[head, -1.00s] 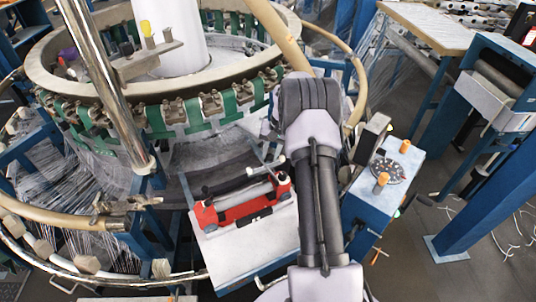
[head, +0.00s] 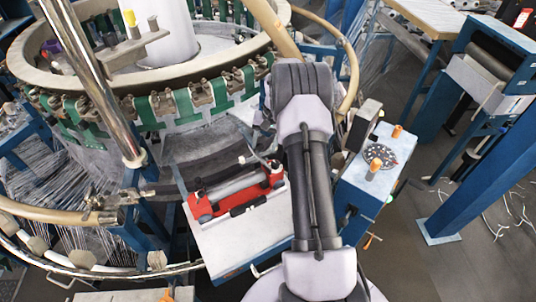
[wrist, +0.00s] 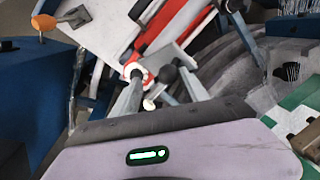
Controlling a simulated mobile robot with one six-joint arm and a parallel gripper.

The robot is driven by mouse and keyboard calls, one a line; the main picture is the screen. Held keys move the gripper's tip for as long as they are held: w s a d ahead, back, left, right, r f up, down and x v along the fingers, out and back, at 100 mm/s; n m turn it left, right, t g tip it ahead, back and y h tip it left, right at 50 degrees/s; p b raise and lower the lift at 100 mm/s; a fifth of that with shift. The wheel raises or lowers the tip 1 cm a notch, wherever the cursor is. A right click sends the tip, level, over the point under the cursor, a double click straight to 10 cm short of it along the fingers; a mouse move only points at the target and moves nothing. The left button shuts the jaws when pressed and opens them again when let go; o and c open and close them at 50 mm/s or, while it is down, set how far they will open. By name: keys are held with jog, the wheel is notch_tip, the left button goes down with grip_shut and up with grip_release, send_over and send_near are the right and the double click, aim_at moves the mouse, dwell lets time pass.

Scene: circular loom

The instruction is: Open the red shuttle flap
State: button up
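The red shuttle (head: 268,180) lies on a pale sloping panel at the loom's front in the head view, with a grey bar along its top. Its red body also shows at the top of the wrist view (wrist: 165,22). I cannot clearly make out the flap or how far it stands open. My gripper (wrist: 157,78) shows two grey fingers apart, close to the shuttle's red-and-white end (wrist: 136,70). A black round knob (wrist: 168,74) and a small white knob (wrist: 148,104) appear between the fingers. In the head view my arm mostly hides the gripper.
The loom's ring with green straps (head: 190,105) curves behind the shuttle. A steel post (head: 95,80) stands to the left. A blue box with orange knobs (head: 375,170) stands close to the right of my arm.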

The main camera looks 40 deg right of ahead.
jog(key=s+a+r, duration=0.2)
jog(key=s+a, duration=0.2)
jog(key=s, duration=0.3)
jog(key=s+a+r, duration=0.2)
jog(key=s+a, duration=0.2)
jog(key=s, duration=0.3)
jog(key=shift+a+r+p, duration=0.15)
jog(key=shift+r+p, duration=0.15)
jog(key=shift+p, duration=0.15)
